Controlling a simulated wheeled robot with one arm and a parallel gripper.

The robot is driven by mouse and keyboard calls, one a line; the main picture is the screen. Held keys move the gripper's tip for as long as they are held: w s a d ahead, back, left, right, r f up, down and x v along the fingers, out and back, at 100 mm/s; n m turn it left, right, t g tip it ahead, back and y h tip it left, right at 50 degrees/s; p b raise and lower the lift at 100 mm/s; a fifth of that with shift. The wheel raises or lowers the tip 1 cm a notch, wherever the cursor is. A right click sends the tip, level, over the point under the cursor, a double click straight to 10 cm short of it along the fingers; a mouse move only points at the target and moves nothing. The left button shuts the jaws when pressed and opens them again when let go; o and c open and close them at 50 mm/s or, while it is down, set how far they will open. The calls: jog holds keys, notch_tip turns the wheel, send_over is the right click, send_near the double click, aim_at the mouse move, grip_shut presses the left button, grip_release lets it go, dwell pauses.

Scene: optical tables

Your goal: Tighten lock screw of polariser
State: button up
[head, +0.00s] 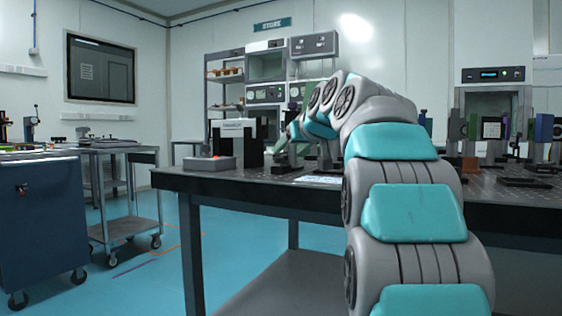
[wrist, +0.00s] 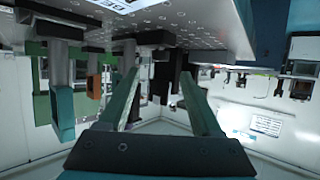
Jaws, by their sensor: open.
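My gripper (wrist: 157,78) is open in the wrist view, its two green fingers apart with nothing held between them. The wrist view is upside down, with the perforated optical table (wrist: 205,22) at the top. A dark mount (wrist: 161,76) shows beyond and between the fingertips, apart from them as far as I can tell. I cannot tell which mount is the polariser, and no lock screw can be made out. In the head view my arm reaches over the table (head: 270,194), and its end is mostly hidden among dark mounts.
A teal block (wrist: 62,105) and an orange-brown block (wrist: 94,87) on posts stand left of the fingers in the wrist view. In the head view, a grey box with a red top (head: 209,163) sits near the table's left end. Several mounts crowd the right side.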

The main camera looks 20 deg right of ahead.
aim_at(281, 166)
jog(key=x, duration=0.7)
grip_shut()
dwell(0.5)
